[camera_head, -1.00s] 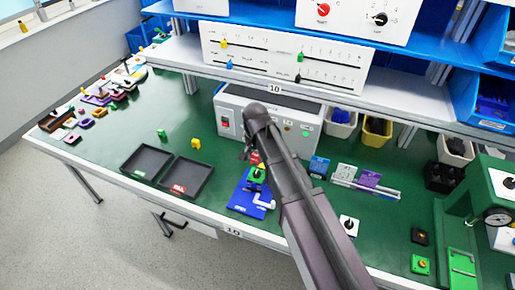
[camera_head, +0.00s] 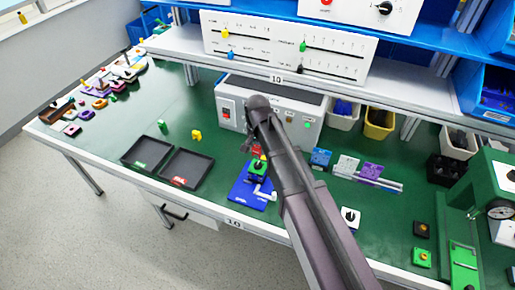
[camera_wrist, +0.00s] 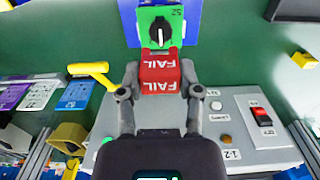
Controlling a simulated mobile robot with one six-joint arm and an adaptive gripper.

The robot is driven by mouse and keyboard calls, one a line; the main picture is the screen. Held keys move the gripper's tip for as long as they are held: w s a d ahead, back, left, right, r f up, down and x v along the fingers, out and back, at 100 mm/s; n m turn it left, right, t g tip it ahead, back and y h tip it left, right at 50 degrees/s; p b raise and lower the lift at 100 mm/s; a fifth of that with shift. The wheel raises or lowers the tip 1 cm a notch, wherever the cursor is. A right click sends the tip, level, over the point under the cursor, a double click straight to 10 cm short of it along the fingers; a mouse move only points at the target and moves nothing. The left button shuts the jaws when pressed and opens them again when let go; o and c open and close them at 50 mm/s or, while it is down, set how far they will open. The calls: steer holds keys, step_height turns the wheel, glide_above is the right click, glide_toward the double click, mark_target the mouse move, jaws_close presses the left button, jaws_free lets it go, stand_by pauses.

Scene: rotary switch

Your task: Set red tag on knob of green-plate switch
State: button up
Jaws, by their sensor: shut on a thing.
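The green-plate switch (camera_wrist: 147,18) is at the top of the wrist view, with a black round knob (camera_wrist: 160,34) bearing a white pointer. It sits on a blue base, seen in the head view (camera_head: 243,195) near the bench's front edge. My gripper (camera_wrist: 160,85) is shut on the red tag (camera_wrist: 160,66), which reads FAIL on two faces. The tag is just below the knob in the wrist view, its edge overlapping the plate's lower part. I cannot tell whether it touches the knob. In the head view my arm partly hides the gripper and tag.
A yellow handle (camera_wrist: 90,70) lies left of the tag in the wrist view. A grey control box (camera_head: 290,118) stands behind the switch. Two dark trays (camera_head: 187,169) are to its left, several coloured cards (camera_head: 346,166) to its right. A shelf overhangs the back.

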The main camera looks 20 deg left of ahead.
steer(key=shift+f+b, duration=1.85)
steer(key=shift+f, duration=0.25)
steer(key=shift+f+b, duration=1.15)
steer(key=shift+f, duration=0.05)
stand_by(0.6)
steer(key=o, duration=0.9)
steer(key=shift+o, duration=0.2)
steer(key=shift+r, duration=0.2)
step_height(320, 180, up, 8)
steer(key=p, duration=0.8)
steer(key=shift+f, duration=0.1)
step_height(320, 180, up, 9)
steer(key=p, duration=0.9)
glide_above(257, 164)
steer(key=shift+d, duration=0.1)
